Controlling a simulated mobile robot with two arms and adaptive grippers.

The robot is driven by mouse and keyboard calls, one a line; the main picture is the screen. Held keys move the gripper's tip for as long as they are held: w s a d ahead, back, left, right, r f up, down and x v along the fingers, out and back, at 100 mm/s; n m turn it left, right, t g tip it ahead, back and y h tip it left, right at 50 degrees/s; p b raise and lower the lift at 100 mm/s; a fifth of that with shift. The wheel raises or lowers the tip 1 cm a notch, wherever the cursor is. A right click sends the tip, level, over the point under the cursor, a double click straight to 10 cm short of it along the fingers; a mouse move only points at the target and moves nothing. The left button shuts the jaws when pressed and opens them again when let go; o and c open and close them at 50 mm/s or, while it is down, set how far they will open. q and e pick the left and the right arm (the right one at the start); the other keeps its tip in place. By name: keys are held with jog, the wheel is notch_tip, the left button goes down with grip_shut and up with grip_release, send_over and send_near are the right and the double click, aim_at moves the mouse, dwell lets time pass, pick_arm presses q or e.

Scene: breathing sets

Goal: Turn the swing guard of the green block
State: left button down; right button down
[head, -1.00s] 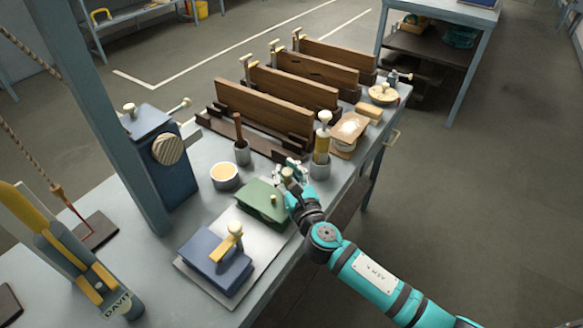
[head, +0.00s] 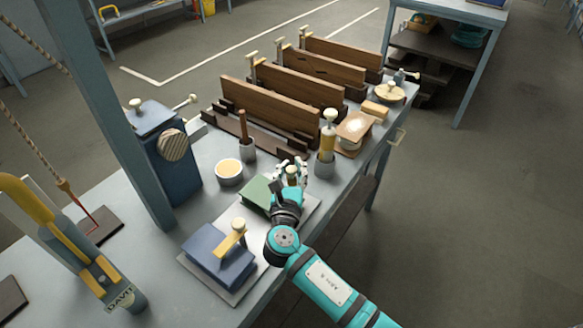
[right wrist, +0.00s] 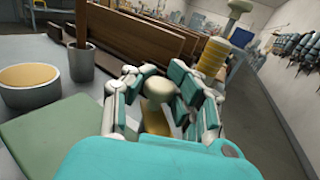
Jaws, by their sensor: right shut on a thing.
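The green block (head: 257,193) sits on a pale plate (head: 230,213) near the bench's front edge. Its top shows at the lower left of the right wrist view (right wrist: 55,140). My right gripper (head: 291,174) is at the block's right end, shut on the swing guard's pale round knob (right wrist: 157,88). A yellow bar, the swing guard (right wrist: 155,121), shows just below the knob between the fingers. The rest of the guard is hidden by my gripper and wrist. My left gripper is not in view.
A blue block (head: 215,258) with a yellow guard stands on the same plate. A white bowl (head: 229,172), a grey cup (head: 248,150) with a brown handle and a yellow-handled tool (head: 328,142) in a holder stand close behind my right gripper. Wooden boards (head: 265,107) stand further back.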

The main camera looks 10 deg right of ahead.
jog(key=shift+s+a+f, duration=0.15)
jog(key=shift+f, duration=0.3)
jog(key=c, duration=1.6)
grip_release()
jog(key=o, duration=0.4)
jog(key=shift+s+r, duration=0.2)
jog(key=shift+o, duration=0.9)
jog(key=shift+r, duration=0.1)
jog(key=shift+w, duration=0.1)
jog(key=v, duration=1.2)
